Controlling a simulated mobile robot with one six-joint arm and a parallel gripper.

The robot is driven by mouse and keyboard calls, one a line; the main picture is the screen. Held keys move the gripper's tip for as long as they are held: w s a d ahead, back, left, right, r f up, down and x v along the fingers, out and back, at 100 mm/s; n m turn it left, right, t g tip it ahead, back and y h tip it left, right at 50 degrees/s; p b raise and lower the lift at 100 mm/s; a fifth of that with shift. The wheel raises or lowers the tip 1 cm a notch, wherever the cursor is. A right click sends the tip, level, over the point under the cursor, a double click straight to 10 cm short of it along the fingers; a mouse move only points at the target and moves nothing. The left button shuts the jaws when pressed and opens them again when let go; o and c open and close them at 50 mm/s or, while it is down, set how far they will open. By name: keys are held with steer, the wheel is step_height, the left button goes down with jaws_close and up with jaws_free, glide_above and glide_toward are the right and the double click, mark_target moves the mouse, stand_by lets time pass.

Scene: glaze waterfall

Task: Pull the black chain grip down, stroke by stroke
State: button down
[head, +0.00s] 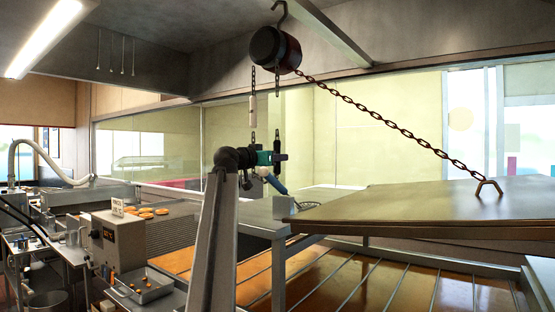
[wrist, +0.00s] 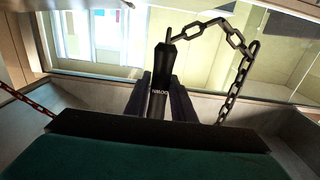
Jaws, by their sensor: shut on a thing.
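The black chain grip (wrist: 160,75), lettered "DOWN", stands upright between the two dark fingers of my gripper (wrist: 162,100) in the wrist view. My gripper is shut on it. A slack chain (wrist: 228,35) arches from the grip's top over to the right. A pale grip (head: 253,110) hangs on the chain to the left. A load chain (head: 385,120) runs taut from the hoist to a bracket (head: 488,188) on a large metal lid (head: 420,205).
The lid's near edge is above a frame with slats over an orange surface (head: 350,280). A grey work surface (head: 265,210) lies below my gripper. A control box (head: 118,238) and a tray (head: 145,288) stand at left. A hook (head: 281,14) holds the hoist.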

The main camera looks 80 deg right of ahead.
step_height(320, 180, up, 12)
steer(key=p, duration=0.4)
steer(key=shift+s+f, duration=0.1)
steer(key=shift+s, duration=0.05)
step_height(320, 180, up, 5)
steer(key=p, duration=0.5)
steer(key=shift+f+b, duration=4.6)
steer(key=shift+f, duration=3.95)
